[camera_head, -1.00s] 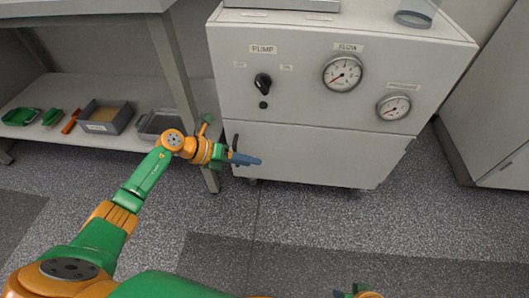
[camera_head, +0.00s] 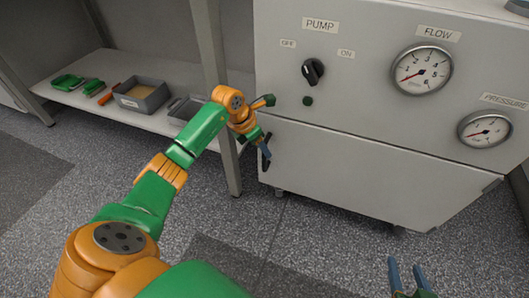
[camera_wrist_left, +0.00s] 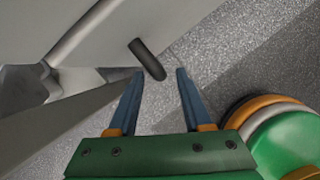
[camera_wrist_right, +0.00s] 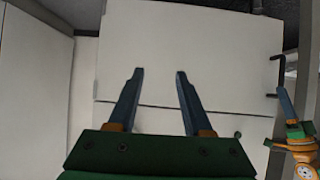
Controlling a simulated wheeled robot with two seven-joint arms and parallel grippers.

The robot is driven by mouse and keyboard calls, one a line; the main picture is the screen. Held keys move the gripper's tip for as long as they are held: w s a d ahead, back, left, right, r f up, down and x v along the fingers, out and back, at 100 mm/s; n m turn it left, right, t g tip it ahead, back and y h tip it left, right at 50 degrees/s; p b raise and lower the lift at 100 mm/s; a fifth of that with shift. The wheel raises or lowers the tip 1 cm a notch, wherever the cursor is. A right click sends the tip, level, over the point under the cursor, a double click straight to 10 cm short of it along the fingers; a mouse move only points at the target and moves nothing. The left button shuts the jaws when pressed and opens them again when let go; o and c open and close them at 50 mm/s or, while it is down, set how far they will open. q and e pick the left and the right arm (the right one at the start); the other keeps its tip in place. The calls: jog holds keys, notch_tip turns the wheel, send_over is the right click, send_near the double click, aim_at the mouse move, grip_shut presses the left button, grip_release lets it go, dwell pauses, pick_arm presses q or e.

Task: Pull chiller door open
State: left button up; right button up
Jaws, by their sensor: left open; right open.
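The chiller is a pale cabinet with a plain lower door (camera_head: 365,178), which is shut. Its dark bar handle (camera_wrist_left: 147,60) shows in the left wrist view, just ahead of my open left fingers and nearer the left one. My left gripper (camera_head: 265,152) is at the door's upper left corner in the head view and partly hides the handle there. It also shows in the left wrist view (camera_wrist_left: 160,72), with nothing gripped. My right gripper (camera_head: 406,266) is open and empty, low in front of the chiller. The right wrist view shows the door (camera_wrist_right: 185,55) beyond its fingers.
Above the door are a pump knob (camera_head: 313,71), a flow gauge (camera_head: 422,70) and a pressure gauge (camera_head: 485,131). A table leg (camera_head: 212,60) and a low shelf (camera_head: 75,105) with a grey bin (camera_head: 142,96) stand left of the chiller. The floor in front is clear.

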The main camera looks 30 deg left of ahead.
pick_arm(q)
jog(key=b+x, duration=0.1)
jog(key=x, duration=0.1)
jog(key=shift+w+f, duration=0.2)
jog(key=shift+f, duration=0.2)
pick_arm(e)
jog(key=w+a+r+t+y, duration=0.1)
jog(key=w+a+r+t, duration=0.1)
jog(key=r+t, duration=0.3)
notch_tip(320, 180, up, 4)
jog(key=shift+w+r+n+t+y, duration=0.1)
jog(key=shift+w+n+t+y, duration=0.25)
jog(key=shift+w, duration=0.3)
pick_arm(q)
grip_shut()
